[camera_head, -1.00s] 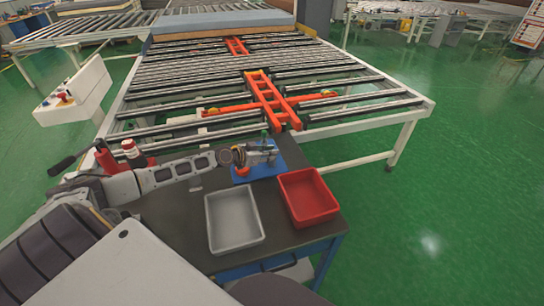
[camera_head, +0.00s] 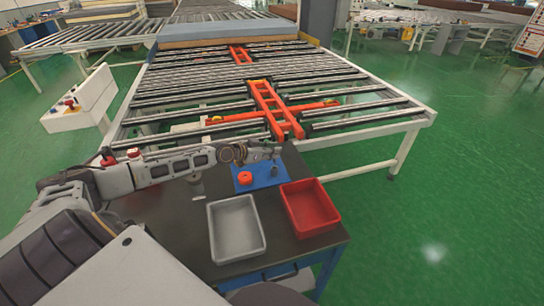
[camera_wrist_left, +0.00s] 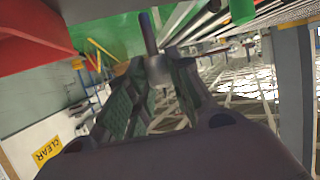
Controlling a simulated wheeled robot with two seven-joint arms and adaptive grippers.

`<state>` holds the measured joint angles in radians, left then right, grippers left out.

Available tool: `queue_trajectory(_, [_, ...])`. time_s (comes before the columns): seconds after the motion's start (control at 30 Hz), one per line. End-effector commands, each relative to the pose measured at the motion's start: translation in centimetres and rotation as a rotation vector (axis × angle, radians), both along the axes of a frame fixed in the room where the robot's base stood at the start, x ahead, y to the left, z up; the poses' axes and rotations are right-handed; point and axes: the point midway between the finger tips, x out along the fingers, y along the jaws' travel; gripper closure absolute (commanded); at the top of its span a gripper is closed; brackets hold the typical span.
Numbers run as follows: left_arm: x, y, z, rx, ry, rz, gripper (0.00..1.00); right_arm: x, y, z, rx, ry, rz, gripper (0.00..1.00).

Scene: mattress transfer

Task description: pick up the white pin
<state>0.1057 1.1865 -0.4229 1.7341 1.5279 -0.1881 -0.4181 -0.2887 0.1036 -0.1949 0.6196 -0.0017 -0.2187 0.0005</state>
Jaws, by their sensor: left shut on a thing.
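My left gripper (camera_head: 266,151) is above the blue plate (camera_head: 244,187) on the dark workbench. In the left wrist view its fingers (camera_wrist_left: 158,72) are shut on a pin (camera_wrist_left: 149,34) with a darker shaft and a paler, thicker part between the fingertips. The pin looks grey in this light. In the head view a small grey piece (camera_head: 274,171) shows just below the gripper; I cannot tell whether it is the held pin or stands on the plate. An orange-red round piece (camera_head: 245,178) sits on the plate. My right gripper is not in view.
A grey tray (camera_head: 211,229) and a red tray (camera_head: 330,206) stand empty at the front of the workbench (camera_head: 168,208). The roller conveyor (camera_head: 190,88) with an orange frame (camera_head: 265,97) lies behind. Green floor is free at the right.

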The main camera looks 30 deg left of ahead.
Motion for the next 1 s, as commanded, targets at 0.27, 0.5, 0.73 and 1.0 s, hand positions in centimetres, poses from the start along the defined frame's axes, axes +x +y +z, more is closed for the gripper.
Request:
queue_trajectory(0.27, [0.0, 0.0, 2.9, 0.002, -0.001, 0.0, 1.0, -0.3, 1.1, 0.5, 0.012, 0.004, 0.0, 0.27])
queue_trajectory(0.5, [0.0, 0.0, 3.5, 0.001, 0.0, 0.0, 1.0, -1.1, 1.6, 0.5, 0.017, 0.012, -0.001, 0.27])
queue_trajectory(0.73, [0.0, 0.0, 3.5, 0.001, 0.0, 0.0, 1.0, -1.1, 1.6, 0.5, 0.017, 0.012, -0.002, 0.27])
queue_trajectory(1.0, [0.0, 0.0, 3.5, 0.001, 0.0, 0.0, 1.0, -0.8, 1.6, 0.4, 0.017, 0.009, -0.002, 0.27])
